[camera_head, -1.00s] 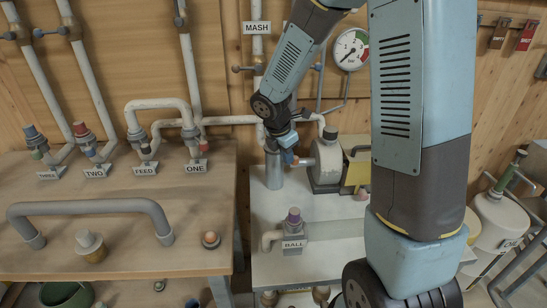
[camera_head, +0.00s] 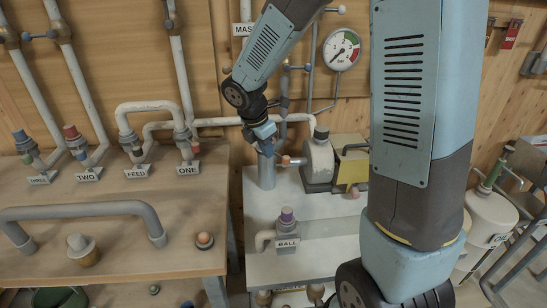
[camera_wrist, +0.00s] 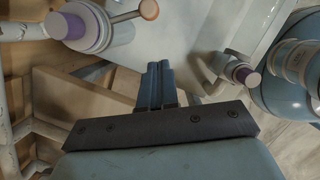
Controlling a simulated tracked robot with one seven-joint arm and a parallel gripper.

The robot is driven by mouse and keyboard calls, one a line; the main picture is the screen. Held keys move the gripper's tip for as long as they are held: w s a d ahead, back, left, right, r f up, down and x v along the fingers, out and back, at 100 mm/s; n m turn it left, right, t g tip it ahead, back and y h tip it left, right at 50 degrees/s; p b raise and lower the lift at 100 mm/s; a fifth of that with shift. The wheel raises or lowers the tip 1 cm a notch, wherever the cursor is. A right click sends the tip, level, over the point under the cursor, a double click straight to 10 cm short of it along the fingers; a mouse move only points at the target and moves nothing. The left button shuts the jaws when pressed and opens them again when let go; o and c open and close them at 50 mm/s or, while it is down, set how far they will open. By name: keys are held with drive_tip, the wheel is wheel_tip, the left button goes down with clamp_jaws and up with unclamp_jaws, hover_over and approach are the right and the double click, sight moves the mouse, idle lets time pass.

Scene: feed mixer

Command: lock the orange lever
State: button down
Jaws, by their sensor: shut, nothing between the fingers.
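In the head view, a small lever with an orange-brown end (camera_head: 286,160) sticks out beside the grey upright cylinder (camera_head: 267,172), left of the round grey pump housing (camera_head: 319,160). I cannot tell for sure that it is the orange lever, nor whether it is locked. In the wrist view, a rod with an orange-brown knob (camera_wrist: 149,10) runs from a valve with a purple cap (camera_wrist: 68,25). My gripper (camera_head: 265,148) points down near the top of the cylinder; contact is unclear. Its fingers (camera_wrist: 161,78) are together and empty, apart from the knob in the wrist view.
A BALL valve (camera_head: 287,225) with a purple cap stands on the white table (camera_head: 335,260). A yellow-sided box (camera_head: 352,165) sits right of the pump. The wooden bench (camera_head: 120,255) at left carries a grey looped pipe (camera_head: 85,210) and labelled valves. A gauge (camera_head: 341,49) hangs behind.

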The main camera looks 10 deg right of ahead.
drive_tip(key=v, duration=0.5)
drive_tip(key=shift+s+a+r, duration=0.1)
drive_tip(key=shift+r, duration=0.2)
drive_tip(key=s+d+r+m+t+y, duration=0.1)
drive_tip(key=s+d+r+m+t, duration=0.1)
drive_tip(key=s+d+r+m, duration=0.4)
drive_tip(key=s+d+r+m+t+y, duration=0.2)
drive_tip(key=s+d+r+m, duration=0.4)
drive_tip(key=s+m, duration=0.9)
drive_tip(key=shift+r+m, duration=0.4)
drive_tip(key=shift+m, duration=0.7)
